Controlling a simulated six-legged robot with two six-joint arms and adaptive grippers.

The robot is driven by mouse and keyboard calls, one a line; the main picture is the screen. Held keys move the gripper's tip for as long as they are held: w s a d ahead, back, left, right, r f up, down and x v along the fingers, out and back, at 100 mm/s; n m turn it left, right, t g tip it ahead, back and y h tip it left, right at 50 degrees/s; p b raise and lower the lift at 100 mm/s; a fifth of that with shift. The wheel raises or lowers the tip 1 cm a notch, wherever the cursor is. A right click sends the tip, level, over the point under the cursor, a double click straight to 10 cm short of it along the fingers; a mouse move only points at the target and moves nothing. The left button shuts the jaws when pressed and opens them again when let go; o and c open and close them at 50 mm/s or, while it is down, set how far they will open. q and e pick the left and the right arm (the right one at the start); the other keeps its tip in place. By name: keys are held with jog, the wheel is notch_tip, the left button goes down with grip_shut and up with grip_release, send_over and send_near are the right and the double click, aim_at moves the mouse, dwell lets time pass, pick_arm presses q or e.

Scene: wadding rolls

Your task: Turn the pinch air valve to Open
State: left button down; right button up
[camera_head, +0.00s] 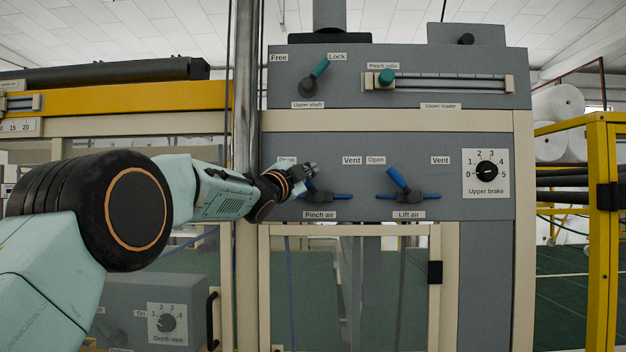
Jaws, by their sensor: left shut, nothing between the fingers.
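The pinch air valve (322,196) is on the grey panel, above its "Pinch air" label (320,215). Its blue parts show to the right and just below my left gripper. A bit of blue at the gripper's lower edge seems to be the lever, leaning up and left, but the gripper hides most of it. The "Open" label (287,160) at upper left is partly covered; the "Vent" label (352,160) is clear at upper right. My left gripper (313,171) is shut and empty, in front of or beside the lever; I cannot tell if they touch. My right gripper is out of view.
The lift air valve (398,180) is to the right, its blue lever leaning up and left toward "Open". The upper brake dial (486,170) is farther right. The upper shaft lever (317,73) is above. A vertical metal post (245,90) stands left of the panel.

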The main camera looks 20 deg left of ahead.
pick_arm(q)
jog(key=shift+s+a+f+n+b, duration=0.15)
jog(key=shift+a+f+n+b, duration=0.1)
jog(key=shift+a+n+b, duration=0.25)
jog(key=shift+a, duration=0.1)
jog(key=shift+r, duration=0.1)
dwell(0.4)
